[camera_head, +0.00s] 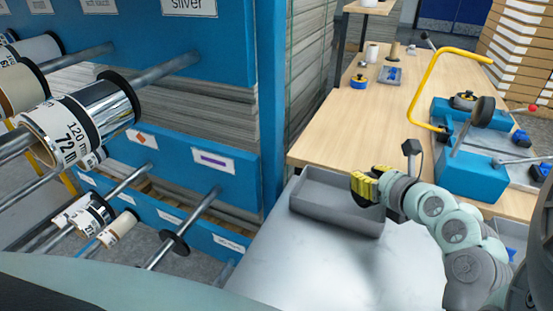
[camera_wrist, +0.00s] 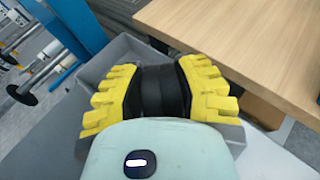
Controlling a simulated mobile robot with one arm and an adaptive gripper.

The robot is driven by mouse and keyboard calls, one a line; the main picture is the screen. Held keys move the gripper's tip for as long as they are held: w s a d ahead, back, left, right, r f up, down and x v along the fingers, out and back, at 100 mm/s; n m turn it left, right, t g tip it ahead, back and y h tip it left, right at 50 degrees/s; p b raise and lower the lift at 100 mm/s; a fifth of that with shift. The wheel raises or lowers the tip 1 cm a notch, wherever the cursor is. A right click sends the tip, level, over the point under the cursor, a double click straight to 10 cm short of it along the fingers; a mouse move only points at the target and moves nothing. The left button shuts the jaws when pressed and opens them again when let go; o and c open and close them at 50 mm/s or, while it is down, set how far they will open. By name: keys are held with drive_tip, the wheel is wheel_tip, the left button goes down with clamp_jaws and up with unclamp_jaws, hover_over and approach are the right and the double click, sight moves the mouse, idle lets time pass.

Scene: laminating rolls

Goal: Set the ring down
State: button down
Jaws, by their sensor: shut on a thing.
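My gripper (camera_head: 366,186) has yellow ribbed fingers and is over the right end of a grey open tray (camera_head: 325,211). In the wrist view, the fingers (camera_wrist: 161,95) are closed on the two sides of a black ring (camera_wrist: 161,88), which is held between them. In the head view, the ring is mostly hidden by the fingers. The tray (camera_wrist: 122,50) shows behind the fingers in the wrist view. I cannot tell whether the ring touches the tray.
The tray stands on a grey surface (camera_head: 310,262) with bare room in front. A wooden table (camera_head: 395,115) behind holds a blue machine (camera_head: 470,170) with a yellow handle. A blue rack (camera_head: 215,150) with rods and rolls (camera_head: 85,125) stands at the left.

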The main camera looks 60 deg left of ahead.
sight(366, 200)
drive_tip(key=shift+f, duration=1.45)
drive_tip(key=shift+s+f+b, duration=0.1)
drive_tip(key=shift+f+b, duration=0.1)
drive_tip(key=shift+b, duration=0.1)
drive_tip(key=shift+d+f+b, duration=0.3)
drive_tip(key=shift+f+b, duration=0.05)
drive_tip(key=shift+f, duration=0.5)
drive_tip(key=c, duration=0.7)
unclamp_jaws()
drive_tip(key=shift+d+f, duration=0.1)
drive_tip(key=shift+f, duration=0.1)
drive_tip(key=shift+r+p, duration=0.4)
drive_tip(key=shift+r, duration=0.25)
drive_tip(key=shift+a+r+v, duration=0.1)
drive_tip(key=shift+r+v, duration=0.1)
drive_tip(key=shift+v, duration=1.75)
drive_tip(key=shift+a+r+v, duration=0.1)
drive_tip(key=shift+r+v, duration=0.15)
drive_tip(key=shift+v, duration=1.7)
drive_tip(key=shift+a+r+v, duration=0.1)
drive_tip(key=shift+r+v, duration=0.1)
drive_tip(key=shift+v, duration=1.75)
